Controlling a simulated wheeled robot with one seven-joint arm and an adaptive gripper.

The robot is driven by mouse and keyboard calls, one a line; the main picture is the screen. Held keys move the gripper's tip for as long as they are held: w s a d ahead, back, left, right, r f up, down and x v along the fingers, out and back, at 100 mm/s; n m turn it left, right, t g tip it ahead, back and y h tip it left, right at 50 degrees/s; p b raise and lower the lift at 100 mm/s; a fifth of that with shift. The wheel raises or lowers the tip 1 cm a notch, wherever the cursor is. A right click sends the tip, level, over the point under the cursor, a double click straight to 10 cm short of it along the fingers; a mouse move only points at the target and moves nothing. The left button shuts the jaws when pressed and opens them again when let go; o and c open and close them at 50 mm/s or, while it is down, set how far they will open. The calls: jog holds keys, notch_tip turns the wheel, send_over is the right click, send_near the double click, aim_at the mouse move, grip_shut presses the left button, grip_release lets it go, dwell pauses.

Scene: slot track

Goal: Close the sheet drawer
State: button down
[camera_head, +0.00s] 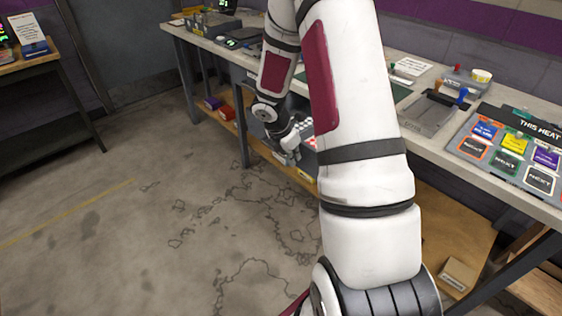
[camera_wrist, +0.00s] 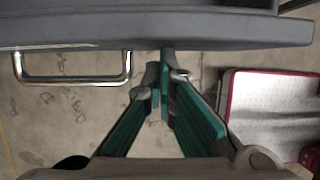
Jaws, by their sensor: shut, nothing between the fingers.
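The grey drawer front (camera_wrist: 215,30) spans the top of the wrist view, with a metal bar handle (camera_wrist: 72,80) on its left part. My gripper (camera_wrist: 163,75) has teal finger pads and is shut and empty. Its fingertips are at the lower edge of the drawer front, right of the handle and apart from it; I cannot tell whether they touch the front. In the head view my gripper (camera_head: 288,150) is low in front of the long workbench, partly behind my own arm. The arm hides most of the drawer there, so how far it stands out is unclear.
A white panel with a red rim (camera_wrist: 275,110) lies right of my fingers in the wrist view. The workbench (camera_head: 437,155) carries trays and a board of coloured tiles (camera_head: 510,150). A lower shelf (camera_head: 450,230) holds small boxes. The concrete floor (camera_head: 120,230) at left is clear.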

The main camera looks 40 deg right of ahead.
jog(key=d+p, duration=0.1)
jog(key=d, duration=0.5)
jog(key=d+p, duration=0.1)
jog(key=d, duration=0.6)
jog(key=d+p, duration=0.1)
jog(key=d, duration=0.6)
jog(key=shift+w+p, duration=0.3)
jog(key=shift+d, duration=0.9)
